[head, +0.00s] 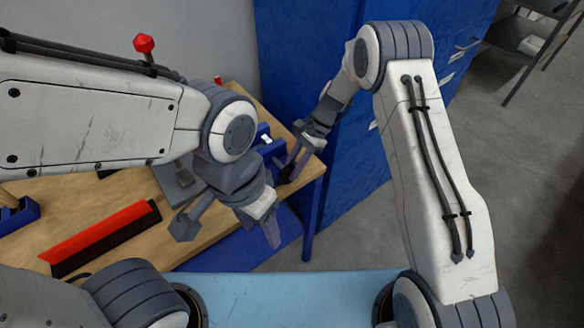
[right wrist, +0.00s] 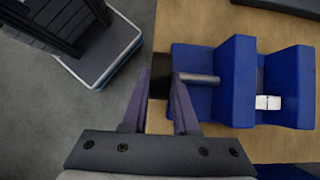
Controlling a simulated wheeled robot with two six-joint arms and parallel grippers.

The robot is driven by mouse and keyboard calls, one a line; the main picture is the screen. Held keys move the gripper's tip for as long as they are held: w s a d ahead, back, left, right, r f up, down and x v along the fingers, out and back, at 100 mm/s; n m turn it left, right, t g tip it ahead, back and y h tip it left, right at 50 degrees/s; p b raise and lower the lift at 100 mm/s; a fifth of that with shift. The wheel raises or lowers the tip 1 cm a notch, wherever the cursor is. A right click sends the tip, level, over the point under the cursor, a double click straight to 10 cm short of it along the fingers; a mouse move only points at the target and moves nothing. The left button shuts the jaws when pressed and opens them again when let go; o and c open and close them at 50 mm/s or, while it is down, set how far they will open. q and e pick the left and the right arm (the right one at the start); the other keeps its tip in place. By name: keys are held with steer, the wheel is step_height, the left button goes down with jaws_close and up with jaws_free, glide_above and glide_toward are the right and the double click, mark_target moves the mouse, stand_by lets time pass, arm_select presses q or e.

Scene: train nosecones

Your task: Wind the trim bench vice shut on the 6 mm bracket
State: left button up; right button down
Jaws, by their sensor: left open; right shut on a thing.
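The blue bench vice (head: 268,147) sits near the right end of the wooden bench, partly hidden by my arms. In the right wrist view its two blue jaw blocks (right wrist: 238,75) show with a grey screw. A small white piece, likely the bracket (right wrist: 268,102), sits between the jaws; I cannot tell whether both jaws touch it. My right gripper (right wrist: 160,88) is shut on the dark vice handle (right wrist: 160,77) at the screw's outer end. My left gripper (head: 228,232) is open and empty, apart from the vice, over the bench's front edge.
A red and black long block (head: 100,238) lies on the bench (head: 130,205). A blue bin (head: 20,214) is at far left and a grey fixture (head: 178,182) behind my left gripper. Blue cabinets (head: 305,60) stand behind.

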steer(key=c, duration=0.7)
jaws_free()
steer(key=shift+b+v, duration=1.35)
steer(key=shift+v, duration=3.95)
